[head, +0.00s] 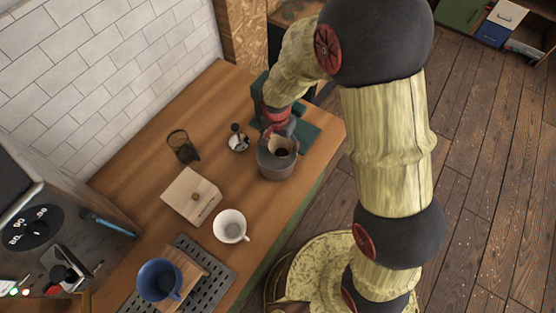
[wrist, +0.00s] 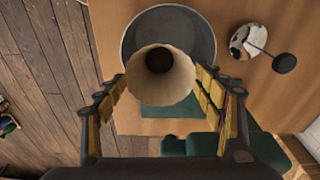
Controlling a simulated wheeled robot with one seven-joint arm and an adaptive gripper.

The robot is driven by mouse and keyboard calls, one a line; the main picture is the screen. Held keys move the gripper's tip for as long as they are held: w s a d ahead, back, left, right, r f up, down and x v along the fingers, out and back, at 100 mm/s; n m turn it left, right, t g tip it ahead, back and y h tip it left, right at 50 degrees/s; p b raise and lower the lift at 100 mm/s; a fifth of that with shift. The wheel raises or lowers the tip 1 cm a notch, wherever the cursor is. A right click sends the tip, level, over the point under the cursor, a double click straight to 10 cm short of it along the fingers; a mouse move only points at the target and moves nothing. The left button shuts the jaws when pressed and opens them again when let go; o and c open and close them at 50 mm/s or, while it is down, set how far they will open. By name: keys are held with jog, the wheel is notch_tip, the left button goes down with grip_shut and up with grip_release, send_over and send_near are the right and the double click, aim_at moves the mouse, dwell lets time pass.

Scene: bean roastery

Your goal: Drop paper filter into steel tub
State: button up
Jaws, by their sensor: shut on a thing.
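The paper filter (wrist: 161,88) is a tan cone with a dark round patch inside, gripped between the two fingers of my gripper (wrist: 162,95) in the wrist view. In the head view, the filter (head: 281,147) shows at the mouth of the steel tub (head: 275,168), below my gripper. The tub is a dark grey round vessel on the wooden counter. In the wrist view its rim (wrist: 211,42) shows behind and around the far part of the filter. I cannot tell how far the filter sits inside the tub.
A small bowl with a dark-headed tool (head: 238,140) stands left of the tub.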

jog(key=o, duration=0.9)
notch_tip(320, 180, up, 12)
jog(key=s, duration=0.1)
jog(key=shift+a, duration=0.4)
dwell(0.4)
